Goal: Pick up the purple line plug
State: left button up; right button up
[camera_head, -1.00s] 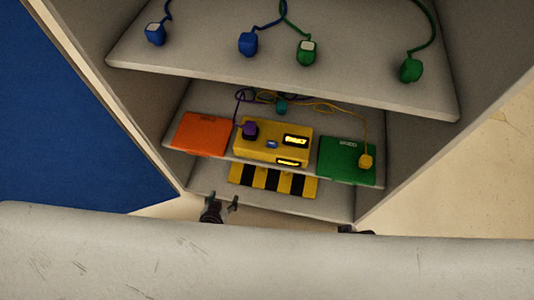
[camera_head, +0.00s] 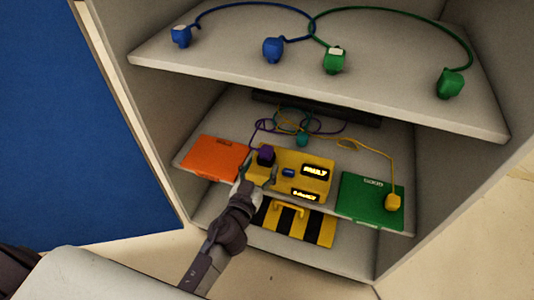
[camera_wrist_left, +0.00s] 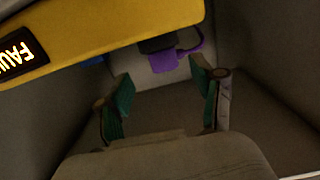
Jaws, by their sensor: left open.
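The purple line plug (camera_head: 266,153) sits at the left end of the yellow box (camera_head: 318,165) on the middle shelf, with a thin purple cable behind it. My left gripper (camera_head: 258,172) is open and empty, just in front of the plug in the head view. In the left wrist view, the purple plug (camera_wrist_left: 166,61) shows beyond the open fingers of the left gripper (camera_wrist_left: 162,84), beside a dark part of the yellow box (camera_wrist_left: 100,22). A gap shows between fingers and plug. My right gripper is out of view.
An orange panel (camera_head: 213,157) lies left of the box; a green panel (camera_head: 365,203) with a yellow plug (camera_head: 393,202) lies right. Blue and green plugs stand on the upper shelf (camera_head: 390,85). A yellow-and-black striped piece (camera_head: 318,229) is below the box. Side walls bound the shelves.

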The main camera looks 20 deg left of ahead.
aim_at(264, 156)
pick_arm(q)
jog(key=shift+w+a, duration=0.1)
jog(key=shift+w, duration=3)
jog(key=shift+c, duration=0.3)
grip_shut()
jog(key=shift+p, duration=0.3)
